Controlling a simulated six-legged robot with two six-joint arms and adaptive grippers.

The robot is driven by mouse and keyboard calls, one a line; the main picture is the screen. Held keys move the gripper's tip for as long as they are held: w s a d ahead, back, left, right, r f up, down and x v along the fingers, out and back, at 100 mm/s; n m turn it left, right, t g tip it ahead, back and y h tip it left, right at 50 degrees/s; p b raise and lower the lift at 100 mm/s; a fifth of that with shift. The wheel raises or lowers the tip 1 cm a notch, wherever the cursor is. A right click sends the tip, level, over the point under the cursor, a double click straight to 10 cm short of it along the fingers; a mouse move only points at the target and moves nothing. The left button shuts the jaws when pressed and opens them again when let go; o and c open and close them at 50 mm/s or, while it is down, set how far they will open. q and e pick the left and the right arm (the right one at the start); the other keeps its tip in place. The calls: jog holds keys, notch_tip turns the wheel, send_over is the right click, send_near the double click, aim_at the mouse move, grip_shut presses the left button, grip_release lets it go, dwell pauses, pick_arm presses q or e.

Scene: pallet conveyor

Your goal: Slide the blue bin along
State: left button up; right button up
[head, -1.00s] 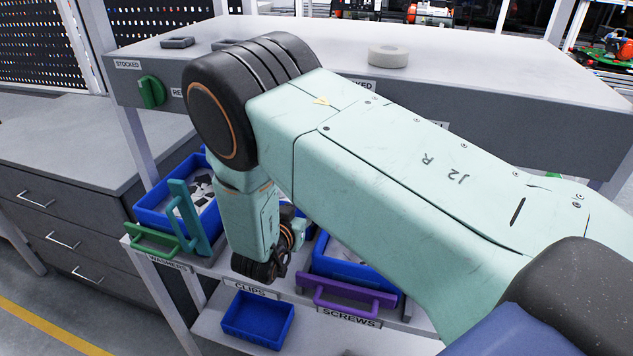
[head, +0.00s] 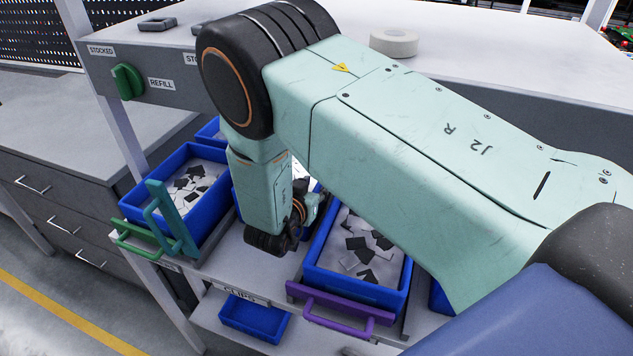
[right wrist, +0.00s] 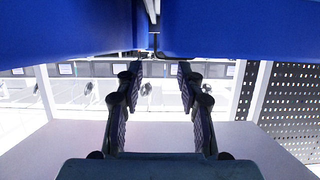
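Several blue bins stand on the shelf. A left bin (head: 205,215) has a teal handle (head: 165,215) and a green handle (head: 140,240); a right bin (head: 315,255) has a purple handle (head: 338,310). Another blue bin between them is mostly hidden behind my right arm. I cannot tell which is the task's bin. My right gripper (head: 312,203) is low at the middle bin, partly hidden by its wrist. In the right wrist view its fingers (right wrist: 158,92) are apart with nothing held, beneath two blue walls (right wrist: 70,30) with a narrow gap between. My left gripper is not in view.
A grey bench top with a tape roll (head: 393,42) and a green knob (head: 127,81) overhangs the bins. An empty small blue bin (head: 255,318) sits on a lower shelf. Grey drawers (head: 70,230) stand at the left. Dark and pale pieces fill the larger bins.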

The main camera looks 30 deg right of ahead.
aim_at(320, 179)
jog(key=shift+w+a, duration=0.2)
jog(key=shift+a, duration=0.1)
jog(key=shift+s+a+r, duration=0.1)
jog(key=shift+a, duration=0.25)
jog(key=shift+d, duration=0.15)
jog(key=x, duration=0.6)
jog(key=shift+d+f, duration=0.2)
jog(key=shift+f, duration=0.05)
jog(key=shift+w+d, duration=0.1)
jog(key=shift+w, duration=0.2)
jog(key=shift+w+d+f, duration=0.1)
jog(key=shift+d+f, duration=0.05)
jog(key=shift+d, duration=0.35)
jog(key=shift+w+a, duration=0.15)
jog(key=shift+a, duration=0.05)
jog(key=c, duration=0.4)
jog(key=shift+d, duration=0.15)
grip_shut()
